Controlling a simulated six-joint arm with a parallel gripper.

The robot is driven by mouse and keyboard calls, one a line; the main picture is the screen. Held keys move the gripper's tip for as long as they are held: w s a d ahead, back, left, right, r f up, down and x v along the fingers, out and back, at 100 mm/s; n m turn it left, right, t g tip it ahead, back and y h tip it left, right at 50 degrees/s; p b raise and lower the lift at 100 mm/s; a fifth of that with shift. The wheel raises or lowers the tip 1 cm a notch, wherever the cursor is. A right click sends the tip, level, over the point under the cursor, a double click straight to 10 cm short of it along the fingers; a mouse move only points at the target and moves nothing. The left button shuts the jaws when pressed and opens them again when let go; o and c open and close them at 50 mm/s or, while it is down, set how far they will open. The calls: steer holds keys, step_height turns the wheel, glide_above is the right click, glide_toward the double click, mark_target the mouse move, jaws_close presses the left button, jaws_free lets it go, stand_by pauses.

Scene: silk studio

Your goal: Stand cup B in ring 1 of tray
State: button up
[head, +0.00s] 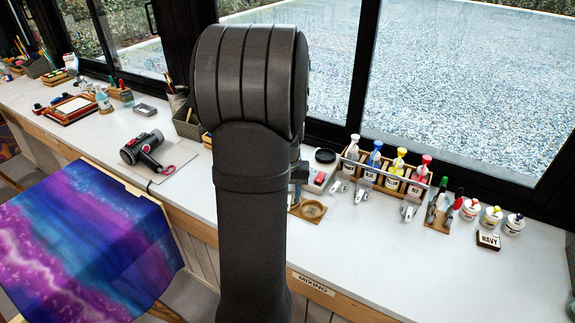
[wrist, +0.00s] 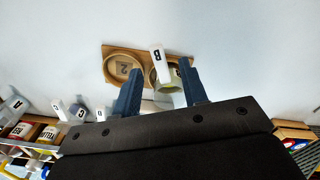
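The wooden tray (wrist: 112,48) lies on the white counter, with ring 2 (wrist: 123,67) empty at left and a second ring at right, largely covered. Cup B (wrist: 157,60), a small cup with a white lettered tab and a yellowish inside, is over or in that second ring; I cannot tell whether it rests there. My gripper (wrist: 159,68) has its two blue fingers around the cup, with a gap visible at the left finger, so it looks open.
Other tabbed cups, including cup A (wrist: 14,106) and cup C (wrist: 60,107), stand left of the gripper in the wrist view. A bottle rack (head: 383,182) stands behind them. The front right counter is clear.

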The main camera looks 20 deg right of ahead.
step_height(320, 180, up, 14)
steer(key=shift+f, duration=0.2)
step_height(320, 180, down, 18)
steer(key=shift+r, duration=0.45)
stand_by(0.4)
